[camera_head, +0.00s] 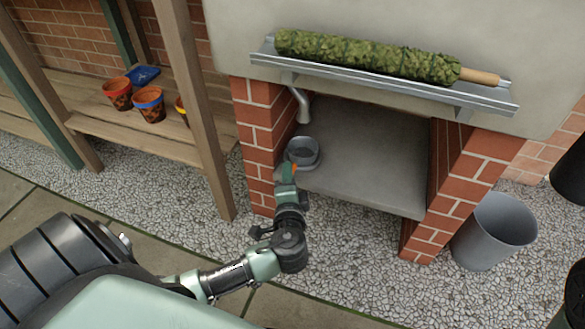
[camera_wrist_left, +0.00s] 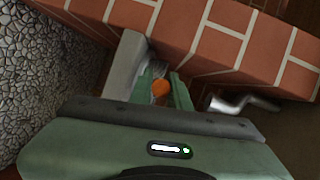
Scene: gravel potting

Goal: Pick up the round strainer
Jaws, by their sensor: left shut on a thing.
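The round strainer (camera_head: 303,152) is a grey round mesh bowl with an orange handle end, at the left front of the grey shelf between the brick piers. My left gripper (camera_head: 287,172) reaches in from the front and is shut on the orange handle. In the left wrist view the orange handle end (camera_wrist_left: 159,88) shows between the fingers; the bowl is mostly hidden there. I cannot tell whether the bowl still touches the shelf. My right gripper is not in view.
The left brick pier (camera_head: 257,140) is close beside my left gripper. A grey spout (camera_head: 301,105) hangs above the strainer. The grey shelf (camera_head: 365,150) is clear to the right. A moss pole (camera_head: 370,58) lies on the ledge above. A grey bucket (camera_head: 495,232) stands at the right.

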